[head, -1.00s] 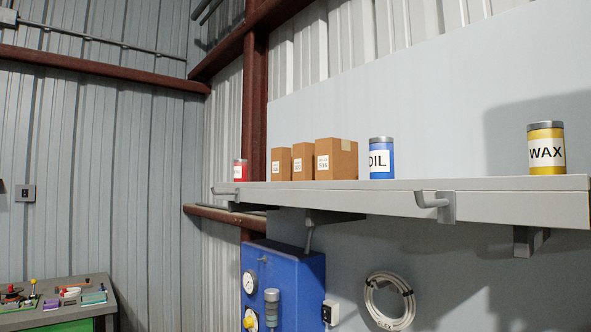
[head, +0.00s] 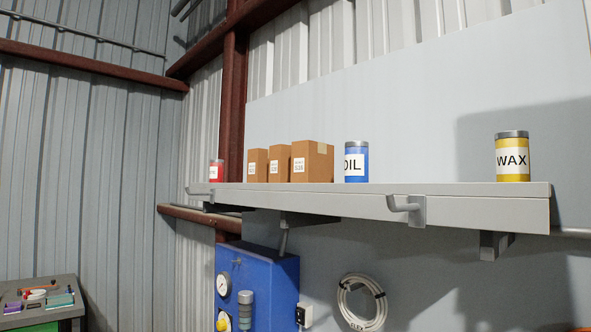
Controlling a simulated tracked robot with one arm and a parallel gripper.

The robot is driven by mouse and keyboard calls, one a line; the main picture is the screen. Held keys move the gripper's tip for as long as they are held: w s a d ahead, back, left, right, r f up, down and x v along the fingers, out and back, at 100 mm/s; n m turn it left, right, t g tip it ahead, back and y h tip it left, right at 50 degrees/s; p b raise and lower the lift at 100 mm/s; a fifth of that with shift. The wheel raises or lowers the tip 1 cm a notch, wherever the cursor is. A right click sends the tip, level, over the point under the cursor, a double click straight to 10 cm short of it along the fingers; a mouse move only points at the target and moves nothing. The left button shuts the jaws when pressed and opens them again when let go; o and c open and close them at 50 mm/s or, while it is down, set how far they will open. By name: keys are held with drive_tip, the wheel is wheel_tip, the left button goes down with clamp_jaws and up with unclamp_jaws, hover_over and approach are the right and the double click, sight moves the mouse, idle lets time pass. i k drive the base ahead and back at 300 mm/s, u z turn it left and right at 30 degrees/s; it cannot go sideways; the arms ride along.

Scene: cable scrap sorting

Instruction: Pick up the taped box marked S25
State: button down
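Three brown cardboard boxes stand side by side on a grey wall shelf (head: 470,207). The right box (head: 312,163) is the largest and has a pale tape strip at its top edge. Its white label seems to start with S2, but the last digit is too small to read surely. The middle box (head: 279,160) and the left box (head: 257,162) are smaller, with labels I cannot read. My gripper is not in view.
A blue OIL can (head: 356,162) stands just right of the boxes, a red can (head: 216,171) to their left, and a yellow WAX can (head: 512,158) far right. Hooks (head: 407,207) jut from the shelf front. Below are a blue cabinet (head: 262,285) and a cable coil (head: 361,302).

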sight(257, 164)
drive_tip(key=u, duration=0.3)
drive_tip(key=i, duration=0.55)
drive_tip(key=u, duration=0.45)
drive_tip(key=i, duration=1.85)
drive_tip(key=z, duration=0.75)
